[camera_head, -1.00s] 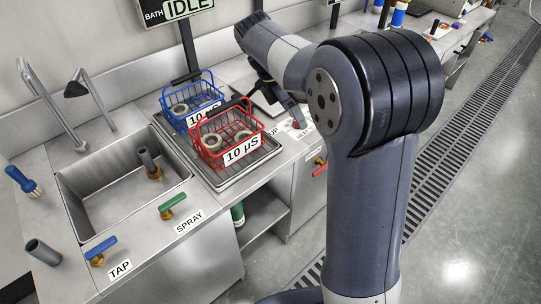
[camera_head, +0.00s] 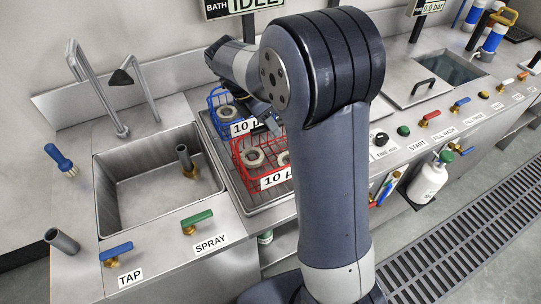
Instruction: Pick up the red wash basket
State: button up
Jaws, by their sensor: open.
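The red wash basket (camera_head: 241,163) is a wire basket with a "10 µS" label on its front. It stands on a grated metal tray (camera_head: 229,187) right of the sink and holds pale ring-shaped parts. My arm hides its right side. My gripper (camera_head: 272,122) is open, over the back of the red basket and close to its upper rim in the picture. The arm partly covers the gripper, and I cannot tell whether it touches the basket. Nothing shows held in it.
A blue wire basket (camera_head: 213,101) with a ring stands just behind the red one. The sink (camera_head: 120,205) is to the left, with blue TAP (camera_head: 115,251) and green SPRAY (camera_head: 197,218) valves in front. Several valves and buttons line the counter at right, before a lidded bath (camera_head: 412,93).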

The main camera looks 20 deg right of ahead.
jog(key=x, duration=0.3)
jog(key=shift+f, duration=0.1)
jog(key=shift+f, duration=0.3)
dwell(0.5)
grip_shut()
dwell(0.3)
jog(key=shift+r, duration=0.1)
